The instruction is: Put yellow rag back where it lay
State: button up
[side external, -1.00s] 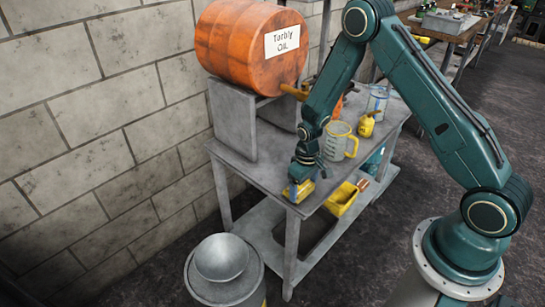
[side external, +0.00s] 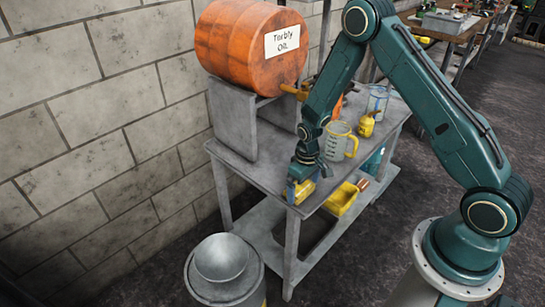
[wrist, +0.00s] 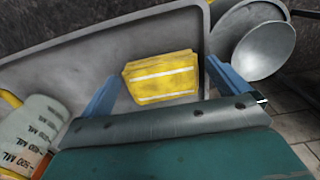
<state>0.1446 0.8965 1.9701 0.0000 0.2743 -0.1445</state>
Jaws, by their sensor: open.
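The yellow rag (wrist: 162,78) is a folded yellow cloth with pale stripes. In the wrist view it lies on the grey table top (wrist: 70,65), between the two blue fingers of my gripper (wrist: 160,90). The fingers are apart and do not appear to touch it. In the side view my gripper (side external: 300,190) is low over the near corner of the table, and part of the yellow rag (side external: 304,190) shows at the fingers. The rest of it is hidden there.
A measuring jug (side external: 338,141) with a yellow handle stands close to my gripper. A yellow oil can (side external: 367,124) and a clear container (side external: 377,99) stand farther back. The orange drum (side external: 250,45) rests on a stand.

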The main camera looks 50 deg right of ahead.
notch_tip(320, 180, up, 12)
dwell(0.7)
dwell(0.5)
notch_tip(320, 180, up, 10)
jog(key=t, duration=0.1)
send_over(304, 190)
jog(key=s+a, duration=0.2)
jog(key=s+a+r+t, duration=0.1)
jog(key=s+r+t, duration=0.1)
jog(key=s+r, duration=0.5)
jog(key=s+a+r+t, duration=0.1)
jog(key=s+r, duration=0.3)
jog(key=s, duration=0.3)
jog(key=s+a+r+t, duration=0.1)
jog(key=s+a+r, duration=0.1)
jog(key=s+r, duration=0.2)
jog(key=shift+s+t, duration=0.3)
jog(key=shift+s, duration=1.35)
jog(key=shift+r, duration=0.1)
